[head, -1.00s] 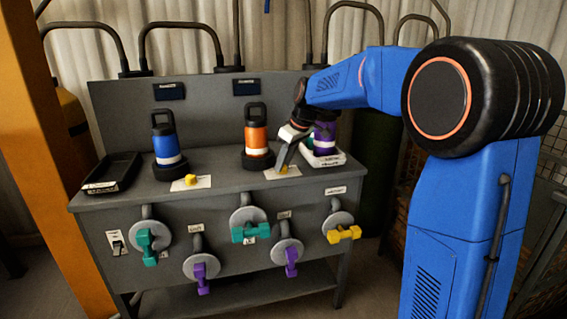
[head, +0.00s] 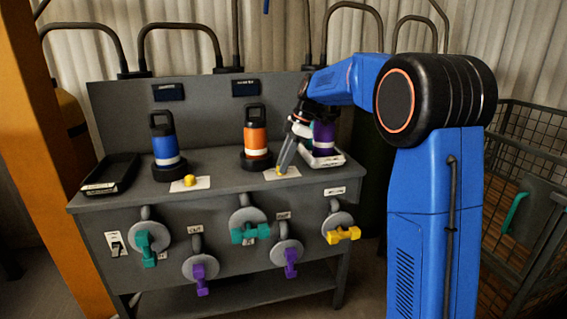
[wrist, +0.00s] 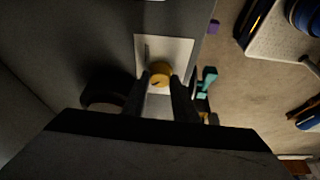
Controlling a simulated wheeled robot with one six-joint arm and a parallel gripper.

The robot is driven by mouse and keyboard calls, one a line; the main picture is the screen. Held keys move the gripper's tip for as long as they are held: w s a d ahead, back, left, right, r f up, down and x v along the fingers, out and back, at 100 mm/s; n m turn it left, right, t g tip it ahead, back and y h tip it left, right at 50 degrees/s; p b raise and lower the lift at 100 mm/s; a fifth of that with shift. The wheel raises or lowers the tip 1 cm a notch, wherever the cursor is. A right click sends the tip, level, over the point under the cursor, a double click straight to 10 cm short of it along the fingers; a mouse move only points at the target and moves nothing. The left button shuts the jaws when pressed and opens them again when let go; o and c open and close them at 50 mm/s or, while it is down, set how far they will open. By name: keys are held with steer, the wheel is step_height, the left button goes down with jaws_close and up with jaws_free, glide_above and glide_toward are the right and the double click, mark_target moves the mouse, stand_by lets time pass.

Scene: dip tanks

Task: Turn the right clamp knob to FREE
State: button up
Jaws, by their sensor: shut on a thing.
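The lettering on the plate is too small to read. The left yellow knob (head: 190,180) sits on its own white plate in front of the blue canister (head: 165,140).
A black tray (head: 111,174) lies at the left end. Valves with teal, purple and yellow handles (head: 342,235) line the bench front. A wire cage (head: 530,150) stands at the right.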

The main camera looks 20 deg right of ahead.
steer(key=shift+n, duration=0.5)
steer(key=o, duration=1.1)
steer(key=shift+r, duration=0.1)
steer(key=v, duration=1.7)
steer(key=shift+w+r, duration=0.1)
steer(key=shift+w, duration=0.15)
